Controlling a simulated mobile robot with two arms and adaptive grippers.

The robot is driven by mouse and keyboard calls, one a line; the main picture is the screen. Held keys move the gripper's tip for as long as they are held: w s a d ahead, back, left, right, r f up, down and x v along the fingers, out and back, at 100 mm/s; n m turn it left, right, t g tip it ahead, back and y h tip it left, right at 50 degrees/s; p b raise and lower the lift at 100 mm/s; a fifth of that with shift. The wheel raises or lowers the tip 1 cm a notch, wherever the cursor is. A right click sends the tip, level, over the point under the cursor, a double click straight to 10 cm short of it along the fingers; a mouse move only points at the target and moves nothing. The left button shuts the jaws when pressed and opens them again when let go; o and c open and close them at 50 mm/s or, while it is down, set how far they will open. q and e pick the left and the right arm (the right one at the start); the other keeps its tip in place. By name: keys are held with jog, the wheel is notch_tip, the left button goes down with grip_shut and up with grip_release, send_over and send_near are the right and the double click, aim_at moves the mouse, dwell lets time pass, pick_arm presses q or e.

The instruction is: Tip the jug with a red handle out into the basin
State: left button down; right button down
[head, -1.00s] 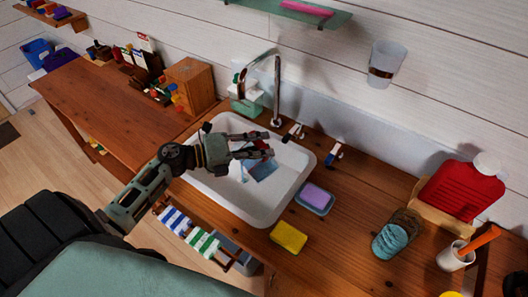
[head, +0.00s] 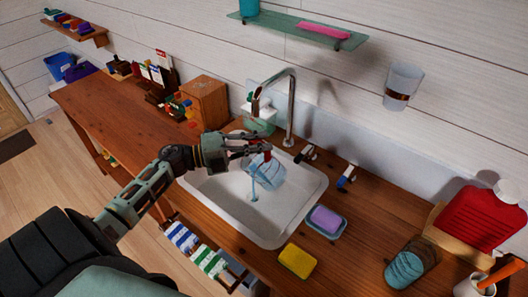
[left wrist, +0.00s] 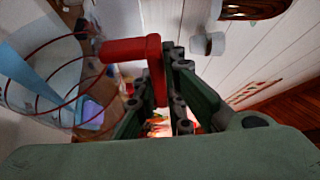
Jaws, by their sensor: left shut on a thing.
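The clear jug (head: 272,173) with thin red lines and a red handle is held tilted over the white basin (head: 225,204). Blue liquid shows in it, and a thin blue stream (head: 253,190) runs from it down into the basin. My left gripper (head: 262,149) is shut on the red handle (left wrist: 128,50). In the left wrist view the jug (left wrist: 45,75) lies left of the fingers, with blue liquid slanting inside. How much liquid is left is hard to tell. My right gripper is not in view.
A tall metal tap (head: 291,105) rises behind the basin, close to the jug. A purple sponge in a dish (head: 327,221) and a yellow sponge (head: 297,261) lie on the counter to the right. A red canister (head: 482,215) stands at far right.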

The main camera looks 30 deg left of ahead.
pick_arm(q)
jog(key=shift+w+a+r+n+t+h+b, duration=0.15)
jog(key=shift+w+a+n+t+b, duration=0.2)
jog(key=shift+a+n, duration=0.35)
jog(key=shift+w+a+r+n+t+h+b, duration=0.1)
jog(key=shift+w+a+r+n+b, duration=0.1)
jog(key=shift+a+n+b, duration=0.5)
jog(key=shift+w+a+r+n+t+h+b, duration=0.15)
jog(key=shift+w+a+n+b, duration=0.2)
jog(key=shift+a, duration=0.55)
jog(key=shift+s+d+m+p, duration=0.2)
jog(key=shift+d+m+p, duration=0.05)
jog(key=shift+d+p, duration=0.15)
jog(key=shift+s+d+f+m+p, duration=0.1)
jog(key=shift+s+d+m+p, duration=0.1)
jog(key=shift+d+m, duration=0.15)
jog(key=shift+s+d+f+m+p, duration=0.15)
jog(key=shift+d+m, duration=0.1)
jog(key=shift+d, duration=0.15)
jog(key=shift+r, duration=0.1)
jog(key=shift+w+g, duration=0.1)
jog(key=shift+g, duration=0.3)
